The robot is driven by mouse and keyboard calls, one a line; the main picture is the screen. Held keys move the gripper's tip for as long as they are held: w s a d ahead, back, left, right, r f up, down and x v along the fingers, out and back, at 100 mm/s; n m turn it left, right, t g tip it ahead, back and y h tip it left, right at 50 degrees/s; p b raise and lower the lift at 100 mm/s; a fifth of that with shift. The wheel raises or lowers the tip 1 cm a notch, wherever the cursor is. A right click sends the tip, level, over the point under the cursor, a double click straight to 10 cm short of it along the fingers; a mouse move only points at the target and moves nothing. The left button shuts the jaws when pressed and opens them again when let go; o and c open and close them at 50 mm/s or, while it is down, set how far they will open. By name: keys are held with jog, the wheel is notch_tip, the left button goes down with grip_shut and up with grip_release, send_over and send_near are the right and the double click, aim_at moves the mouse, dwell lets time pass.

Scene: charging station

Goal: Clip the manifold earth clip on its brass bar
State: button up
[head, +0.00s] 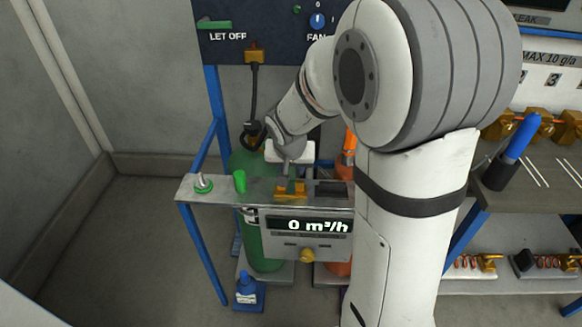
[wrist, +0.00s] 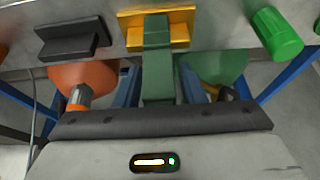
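The brass bar (wrist: 188,34) sits on the grey shelf top, and it also shows in the head view (head: 282,192). The manifold earth clip is a green piece (wrist: 157,78) that reaches from my gripper out over the middle of the brass bar. My gripper (wrist: 158,66) has its two blue fingers against both sides of the clip. In the head view my gripper (head: 290,168) points down just above the brass bar. The clip overlaps the bar in the wrist view, but I cannot tell whether its jaws grip it. The bar's middle is hidden behind the clip.
A black block (wrist: 73,40) lies left of the bar in the wrist view, and a green cylinder (wrist: 277,33) stands right. A green bottle (head: 262,250) and an orange bottle stand below the shelf (head: 222,190). Its display reads 0 m³/h. My arm hides the middle right.

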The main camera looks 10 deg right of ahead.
jog(key=shift+o, duration=1.2)
jog(key=d+v, duration=0.1)
jog(key=v, duration=0.6)
jog(key=shift+a+r+p, duration=0.4)
jog(key=shift+a+r, duration=0.05)
jog(key=shift+a, duration=0.1)
jog(key=shift+s, duration=0.1)
jog(key=s+r+n+p, duration=0.1)
jog(key=s+r+p, duration=0.1)
jog(key=s, duration=0.4)
jog(key=s+d+r+n+g+y+p, duration=0.1)
jog(key=s+r+p, duration=0.2)
jog(key=s, duration=0.3)
jog(key=s+r+n+p, duration=0.1)
jog(key=s+r+p, duration=0.1)
jog(key=s, duration=0.5)
jog(key=shift+d+r+g, duration=0.15)
jog(key=shift+r+g, duration=0.25)
jog(key=shift+r, duration=0.5)
